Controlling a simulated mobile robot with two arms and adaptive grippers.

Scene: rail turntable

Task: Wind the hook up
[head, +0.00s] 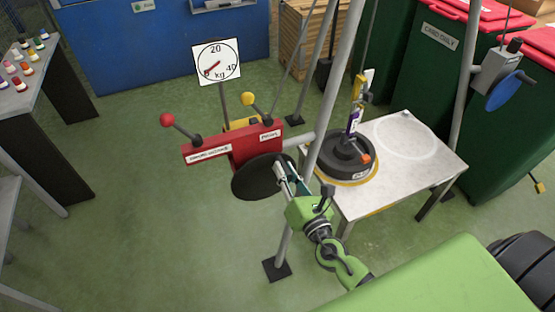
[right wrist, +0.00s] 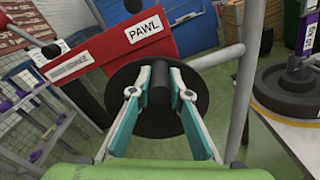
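The winch is a red box (head: 231,147) with a black round wheel (head: 258,180) on its side. My right gripper (head: 286,180) is at the wheel. In the right wrist view its two fingers close in on both sides of a black crank handle (right wrist: 158,88) standing out from the wheel. The hook (head: 354,122), with yellow, white and purple parts, hangs upright over a black round weight (head: 345,152) on the small table (head: 417,165); whether it is linked to the weight is unclear. My left gripper is not in view.
A red-knobbed lever (head: 180,127) and a yellow-knobbed lever (head: 257,106) rise from the winch, near a PAWL label. The dial's (head: 216,62) needle points low left, near 0. Grey poles (head: 328,85) stand beside the winch. A blue hand wheel (head: 504,92) is at right. Floor at left is clear.

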